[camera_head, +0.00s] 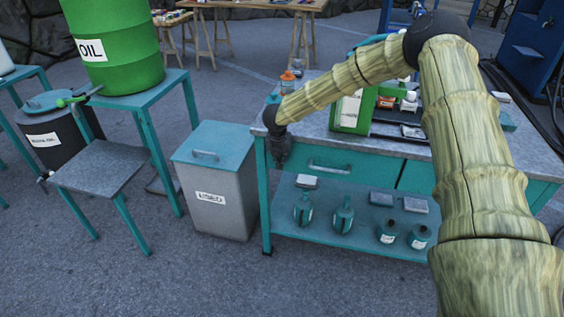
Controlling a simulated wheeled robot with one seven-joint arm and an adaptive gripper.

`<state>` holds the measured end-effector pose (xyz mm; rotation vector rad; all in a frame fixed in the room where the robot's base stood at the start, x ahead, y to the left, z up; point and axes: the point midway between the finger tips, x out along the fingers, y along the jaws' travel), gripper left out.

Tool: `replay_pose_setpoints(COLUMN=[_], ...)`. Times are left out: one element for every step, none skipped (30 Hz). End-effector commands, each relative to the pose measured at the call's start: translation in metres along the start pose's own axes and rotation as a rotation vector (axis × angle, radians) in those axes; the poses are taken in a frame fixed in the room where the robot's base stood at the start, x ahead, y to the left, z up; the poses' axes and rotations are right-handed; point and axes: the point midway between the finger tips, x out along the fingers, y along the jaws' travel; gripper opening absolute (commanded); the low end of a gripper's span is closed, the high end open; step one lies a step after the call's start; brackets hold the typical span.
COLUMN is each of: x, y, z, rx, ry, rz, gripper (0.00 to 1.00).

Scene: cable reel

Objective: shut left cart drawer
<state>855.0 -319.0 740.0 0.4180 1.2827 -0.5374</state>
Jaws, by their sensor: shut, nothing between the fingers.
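The teal cart (265,205) has a grey worktop and stands right of centre.
Green bottles (342,215) and boxes sit on the cart's lower shelf. A green oil drum (115,45) rests on a teal stand at left. The paved floor in front is clear.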

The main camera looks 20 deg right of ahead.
Motion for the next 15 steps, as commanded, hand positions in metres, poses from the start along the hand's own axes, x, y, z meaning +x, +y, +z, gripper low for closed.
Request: replay_pose_setpoints(x=[-0.003,-0.003,-0.003,-0.003,-0.003,-0.004,-0.004,-0.004,-0.005,-0.005,-0.006,-0.007,-0.007,-0.008,-0.009], y=[0.001,0.001,0.001,0.001,0.001,0.001,0.002,0.002,0.003,0.004,0.004,0.006,0.007,0.008,0.011], z=[0.006,0.006,0.007,0.007,0.007,0.007,0.007,0.006,0.004,0.003,0.000,-0.005,-0.009,-0.013,-0.019], rx=[0.002,0.003,0.003,0.003,0.003,0.003,0.003,0.003,0.002,0.002,0.001,-0.002,-0.004,-0.005,-0.008], ry=[-0.010,-0.010,-0.011,-0.011,-0.011,-0.012,-0.012,-0.012,-0.012,-0.012,-0.011,-0.010,-0.008,-0.008,-0.007], rz=[0.005,0.005,0.005,0.006,0.006,0.006,0.006,0.007,0.007,0.007,0.007,0.006,0.006,0.005,0.005], gripper=[0.00,0.00,0.00,0.00,0.00,0.00,0.00,0.00,0.00,0.00,0.00,0.00,0.00,0.00,0.00])
